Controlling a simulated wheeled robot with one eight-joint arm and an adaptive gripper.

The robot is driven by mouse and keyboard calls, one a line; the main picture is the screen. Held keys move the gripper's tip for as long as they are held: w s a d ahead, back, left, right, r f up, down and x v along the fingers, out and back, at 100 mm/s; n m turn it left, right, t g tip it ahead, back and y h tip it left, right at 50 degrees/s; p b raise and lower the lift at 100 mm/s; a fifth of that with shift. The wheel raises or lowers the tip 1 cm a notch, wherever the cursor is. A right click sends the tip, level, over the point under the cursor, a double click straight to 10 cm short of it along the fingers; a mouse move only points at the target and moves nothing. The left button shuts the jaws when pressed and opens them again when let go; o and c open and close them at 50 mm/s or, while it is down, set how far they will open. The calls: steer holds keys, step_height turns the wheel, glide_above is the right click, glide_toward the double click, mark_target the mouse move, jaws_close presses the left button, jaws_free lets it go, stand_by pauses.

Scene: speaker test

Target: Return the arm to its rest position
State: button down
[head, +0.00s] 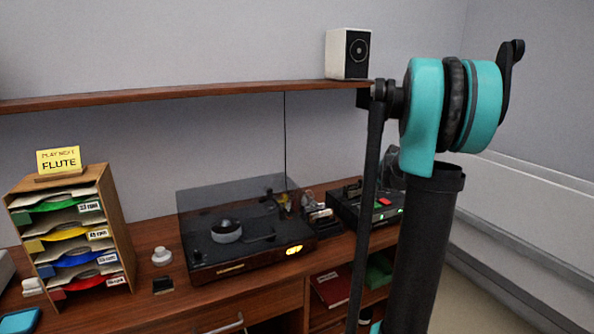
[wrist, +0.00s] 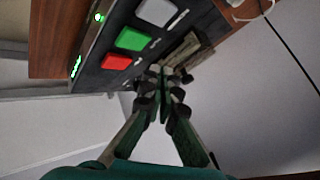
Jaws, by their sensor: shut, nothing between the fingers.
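My gripper (wrist: 164,78) shows in the wrist view with its two fingers converging and their tips together, holding nothing. The tips appear close to a dark control box (wrist: 90,55) with a red button (wrist: 116,62), a green button (wrist: 131,39) and a white button (wrist: 157,11); I cannot tell whether they touch it. In the head view my arm (head: 430,215), with teal joints and black links, stands upright at the right. It covers part of the control box (head: 345,207), and my gripper is not clearly visible there.
A turntable (head: 215,258) with a tinted lid stands on the wooden desk (head: 120,315). A record sorter (head: 118,225) with a FLUTE card (head: 58,161) is at left. A speaker (head: 340,55) sits on the wall shelf (head: 200,94). Floor shows at right.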

steer(key=s+a+f+n+g, duration=0.1)
steer(key=s+a+f+n, duration=0.2)
steer(key=s, duration=0.9)
steer(key=s+a+f+n+g, duration=0.2)
steer(key=s+a+f+n, duration=0.1)
steer(key=s+a+f, duration=0.4)
steer(key=s+a+f+n+g, duration=0.1)
steer(key=s+a+f+n, duration=0.2)
steer(key=s+a, duration=0.6)
steer(key=s+f, duration=0.2)
steer(key=s, duration=0.5)
steer(key=shift+s+g, duration=0.3)
steer(key=shift+f, duration=0.1)
